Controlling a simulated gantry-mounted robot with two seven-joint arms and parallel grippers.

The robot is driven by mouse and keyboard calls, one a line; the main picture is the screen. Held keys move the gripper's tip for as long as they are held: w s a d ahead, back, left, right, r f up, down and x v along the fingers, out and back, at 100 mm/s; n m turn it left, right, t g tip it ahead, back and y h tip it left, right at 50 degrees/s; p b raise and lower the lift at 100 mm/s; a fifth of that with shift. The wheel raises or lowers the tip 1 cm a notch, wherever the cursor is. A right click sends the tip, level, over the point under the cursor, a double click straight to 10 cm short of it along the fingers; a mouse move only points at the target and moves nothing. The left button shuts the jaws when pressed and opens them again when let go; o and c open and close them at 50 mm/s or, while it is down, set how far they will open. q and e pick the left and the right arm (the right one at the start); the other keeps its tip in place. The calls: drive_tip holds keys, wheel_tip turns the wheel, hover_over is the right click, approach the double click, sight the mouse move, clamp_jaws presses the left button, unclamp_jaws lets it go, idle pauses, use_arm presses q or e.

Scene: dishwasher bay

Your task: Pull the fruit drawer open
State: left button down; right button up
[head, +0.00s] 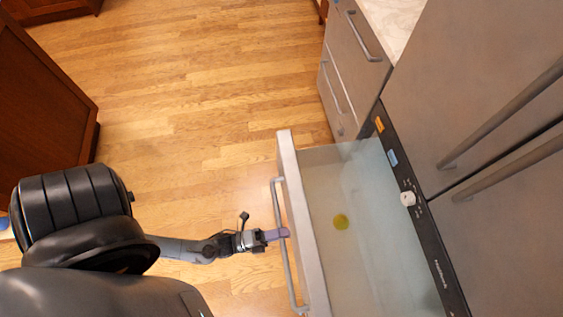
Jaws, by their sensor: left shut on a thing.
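The fruit drawer (301,225) is pulled out from the fridge front, at the right of the middle in the head view. Its pale front panel carries a long grey bar handle (278,197). The inside is pale and see-through, with a small yellow-green round fruit (341,222) on its floor. My left gripper (282,233) reaches in from the left and is shut on the handle near its middle. My right gripper does not show.
Fridge doors (475,90) with long bar handles stand at the right above a dark control strip (409,199). Grey cabinet drawers (350,75) stand at the back. A brown cabinet (40,100) is at the left. The wooden floor (200,110) between is clear.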

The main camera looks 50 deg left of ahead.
use_arm(q)
drive_tip(key=c, duration=1.1)
unclamp_jaws()
drive_tip(key=v, duration=1)
drive_tip(key=shift+s+a+p, duration=0.15)
drive_tip(key=shift+s+p, duration=0.15)
drive_tip(key=shift+s, duration=0.05)
